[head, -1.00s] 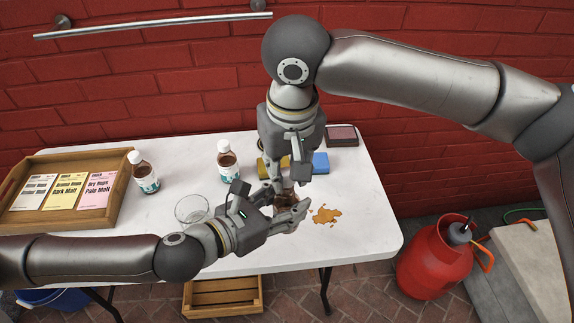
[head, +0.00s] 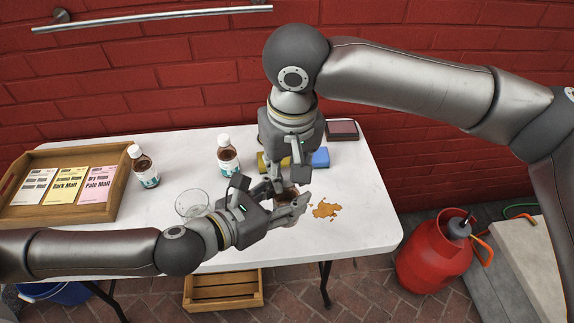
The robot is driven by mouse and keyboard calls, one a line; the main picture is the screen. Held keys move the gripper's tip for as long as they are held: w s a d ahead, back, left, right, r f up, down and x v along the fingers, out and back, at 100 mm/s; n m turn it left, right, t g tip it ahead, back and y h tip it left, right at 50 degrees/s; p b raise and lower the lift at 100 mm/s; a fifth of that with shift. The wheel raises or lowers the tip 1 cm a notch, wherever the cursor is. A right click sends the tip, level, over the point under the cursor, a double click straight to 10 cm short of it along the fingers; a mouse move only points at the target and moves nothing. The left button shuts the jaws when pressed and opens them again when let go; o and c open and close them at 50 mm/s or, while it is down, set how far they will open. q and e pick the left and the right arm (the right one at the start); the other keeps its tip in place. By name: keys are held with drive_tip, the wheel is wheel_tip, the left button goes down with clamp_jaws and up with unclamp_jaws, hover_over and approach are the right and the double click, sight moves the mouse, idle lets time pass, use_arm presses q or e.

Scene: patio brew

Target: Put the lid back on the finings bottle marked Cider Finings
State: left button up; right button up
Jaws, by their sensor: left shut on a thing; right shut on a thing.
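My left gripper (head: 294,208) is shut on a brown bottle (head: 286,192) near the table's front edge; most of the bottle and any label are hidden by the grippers. My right gripper (head: 277,187) comes down from above, its fingertips right at the top of that bottle. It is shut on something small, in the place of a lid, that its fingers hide. Two other brown bottles with white lids stand upright, one at the middle back (head: 228,155) and one beside the tray (head: 143,166). Their label writing is too small to read.
An orange-brown spill (head: 326,210) lies right of my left gripper. A clear glass dish (head: 192,203) is to the left. A wooden tray (head: 118,187) holds malt packets. A yellow block (head: 261,163), blue block (head: 321,158) and dark flat box (head: 343,130) lie behind.

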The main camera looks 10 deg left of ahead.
drive_tip(key=shift+f, duration=0.35)
drive_tip(key=m, duration=0.2)
drive_tip(key=shift+a+m, duration=0.1)
drive_tip(key=shift+m, duration=0.3)
drive_tip(key=m+h, duration=0.1)
drive_tip(key=m, duration=0.4)
drive_tip(key=shift+a, duration=0.1)
drive_tip(key=m, duration=0.4)
drive_tip(key=shift+h, duration=0.3)
drive_tip(key=m, duration=0.5)
drive_tip(key=shift+w+m+g+h, duration=0.1)
drive_tip(key=shift+m+g+h, duration=0.2)
drive_tip(key=m, duration=0.5)
drive_tip(key=shift+g, duration=0.3)
drive_tip(key=o, duration=0.7)
drive_tip(key=shift+c, duration=0.2)
